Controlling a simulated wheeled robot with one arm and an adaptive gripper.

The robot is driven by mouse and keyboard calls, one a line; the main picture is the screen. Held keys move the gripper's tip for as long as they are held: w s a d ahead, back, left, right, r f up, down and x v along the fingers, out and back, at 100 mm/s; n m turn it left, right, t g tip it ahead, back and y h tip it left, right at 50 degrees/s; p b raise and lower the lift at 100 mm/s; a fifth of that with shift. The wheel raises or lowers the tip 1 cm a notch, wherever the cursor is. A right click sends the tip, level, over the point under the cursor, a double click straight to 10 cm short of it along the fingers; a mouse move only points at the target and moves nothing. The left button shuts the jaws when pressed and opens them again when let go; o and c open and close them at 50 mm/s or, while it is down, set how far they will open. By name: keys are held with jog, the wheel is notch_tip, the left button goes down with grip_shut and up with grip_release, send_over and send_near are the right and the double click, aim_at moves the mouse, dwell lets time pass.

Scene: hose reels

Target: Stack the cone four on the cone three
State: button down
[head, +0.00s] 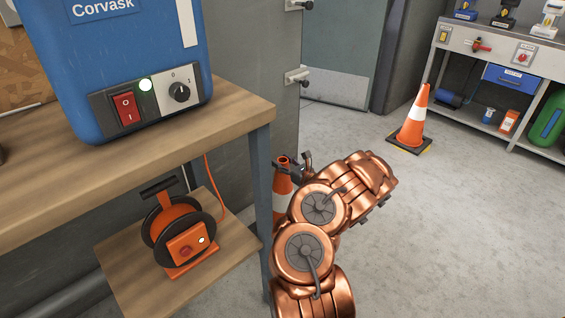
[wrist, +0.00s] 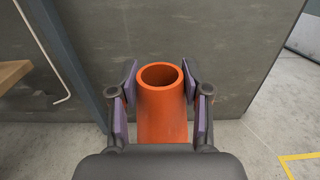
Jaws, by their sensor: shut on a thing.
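An orange cone with a white band (head: 283,183) is beside the workbench leg in the head view, partly hidden by my arm. My gripper (head: 293,165) is at its top. In the wrist view, the cone's open round top (wrist: 162,115) sits between the two purple-padded fingers of my gripper (wrist: 160,80), which is shut on it. The cone looks upright; its base is hidden, so I cannot tell whether it touches the floor. A second orange cone with a white band (head: 414,118) stands upright on a black base on the floor at the right. I see no numbers on either cone.
A wooden workbench (head: 235,110) with a blue machine (head: 140,60) is at the left. An orange hose reel (head: 183,235) sits on its lower shelf. A grey workbench (head: 480,45) stands at the back right. The floor between is clear. Yellow tape (wrist: 300,157) marks the floor.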

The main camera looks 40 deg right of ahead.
jog(key=shift+r, duration=0.15)
jog(key=shift+c, duration=2.2)
grip_release()
jog(key=shift+s+d, duration=0.1)
jog(key=shift+s, duration=0.45)
jog(key=s, duration=1.1)
jog(key=shift+a, duration=0.25)
